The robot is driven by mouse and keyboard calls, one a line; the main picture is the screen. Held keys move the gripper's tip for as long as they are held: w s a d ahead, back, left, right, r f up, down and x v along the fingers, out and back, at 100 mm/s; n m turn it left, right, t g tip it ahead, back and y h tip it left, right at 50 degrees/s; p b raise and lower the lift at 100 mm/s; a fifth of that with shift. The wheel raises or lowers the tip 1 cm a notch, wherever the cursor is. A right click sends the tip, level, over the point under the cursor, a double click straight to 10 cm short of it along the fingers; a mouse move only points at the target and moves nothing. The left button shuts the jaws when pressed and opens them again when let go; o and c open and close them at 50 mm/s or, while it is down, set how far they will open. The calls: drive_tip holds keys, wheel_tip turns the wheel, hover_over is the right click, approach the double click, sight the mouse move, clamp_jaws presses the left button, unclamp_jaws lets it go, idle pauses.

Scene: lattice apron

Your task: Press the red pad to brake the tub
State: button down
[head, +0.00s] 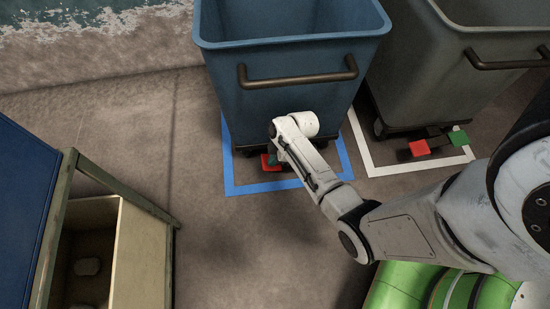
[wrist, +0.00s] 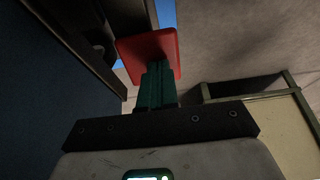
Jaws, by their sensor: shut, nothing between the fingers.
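The blue tub (head: 290,105) stands on wheels inside a blue floor outline (head: 229,165), with a dark handle (head: 297,77) on its near side. Its red pad (head: 265,163) sticks out low at the near side and is partly hidden by my arm in the head view. In the wrist view the red pad (wrist: 135,50) lies just beyond my fingertips. My gripper (head: 273,159) has teal fingers that are shut and empty, and in the wrist view (wrist: 157,67) they overlap the pad. I cannot tell whether they touch it.
A grey tub (head: 415,70) stands at the right in a white outline (head: 385,169), with its own red pad (head: 419,148) and green pad (head: 459,138). An open bin (head: 138,240) with a blue lid is at the lower left. Floor between is clear.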

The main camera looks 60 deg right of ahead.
sight(266, 165)
drive_tip(key=shift+w+a, duration=0.1)
drive_tip(key=shift+w+a+f+g+h+p, duration=0.35)
drive_tip(key=shift+f+g+h, duration=0.2)
drive_tip(key=shift+g, duration=0.25)
drive_tip(key=shift+w+a+f+g+h+b, duration=0.2)
drive_tip(key=shift+w+f+g+h, duration=0.1)
drive_tip(key=shift+f+g+h, duration=0.3)
drive_tip(key=shift+w+a+f+g+h+b, duration=0.15)
drive_tip(key=shift+w+f+g+h, duration=0.1)
drive_tip(key=shift+f+g+h, duration=0.3)
drive_tip(key=shift+w+f, duration=0.1)
drive_tip(key=shift+f, duration=0.45)
drive_tip(key=shift+a+f, duration=0.1)
drive_tip(key=shift+f, duration=0.1)
drive_tip(key=shift+s+r, duration=0.1)
drive_tip(key=shift+s, duration=0.1)
drive_tip(key=r+p, duration=0.3)
drive_tip(key=w+r+p, duration=0.1)
drive_tip(key=r+p, duration=0.2)
drive_tip(key=r, duration=0.1)
drive_tip(key=r+p, duration=0.3)
drive_tip(key=p, duration=0.1)
drive_tip(key=shift+w+a+r, duration=0.15)
drive_tip(key=shift+w+a, duration=0.1)
drive_tip(key=shift+w, duration=0.05)
